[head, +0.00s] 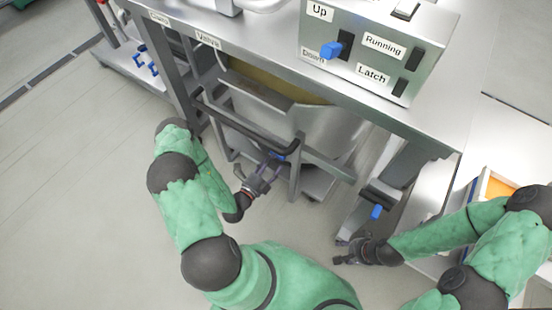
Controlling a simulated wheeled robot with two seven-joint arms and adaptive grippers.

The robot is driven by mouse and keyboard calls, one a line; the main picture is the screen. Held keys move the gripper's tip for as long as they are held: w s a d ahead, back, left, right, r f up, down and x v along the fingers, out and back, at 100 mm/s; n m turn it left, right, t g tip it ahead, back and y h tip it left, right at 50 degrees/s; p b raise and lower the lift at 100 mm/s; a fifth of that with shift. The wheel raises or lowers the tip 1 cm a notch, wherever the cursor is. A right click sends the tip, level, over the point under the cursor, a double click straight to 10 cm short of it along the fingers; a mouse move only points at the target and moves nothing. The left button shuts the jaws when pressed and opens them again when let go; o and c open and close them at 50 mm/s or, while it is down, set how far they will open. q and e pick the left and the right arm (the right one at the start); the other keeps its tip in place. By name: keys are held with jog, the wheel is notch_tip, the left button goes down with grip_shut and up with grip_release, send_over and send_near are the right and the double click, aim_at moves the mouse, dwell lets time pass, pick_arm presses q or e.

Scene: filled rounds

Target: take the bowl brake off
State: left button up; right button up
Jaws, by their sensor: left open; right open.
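A steel bowl (337,124) sits on a wheeled trolley under the machine's bench. The trolley has a dark push handle (240,127). My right gripper (340,249) is open and empty, low over the floor to the right of the trolley.
The control box (370,50) has a blue Up/Down lever (331,50) and Running and Latch labels. Another blue piece (376,212) is on the machine's right foot. An orange-lined tray (497,187) stands at right. The floor at left is clear.

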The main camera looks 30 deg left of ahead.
pick_arm(q)
jog(key=shift+w+d+b, duration=0.15)
jog(key=shift+w+b, duration=0.2)
jog(key=shift+w, duration=1.4)
grip_shut()
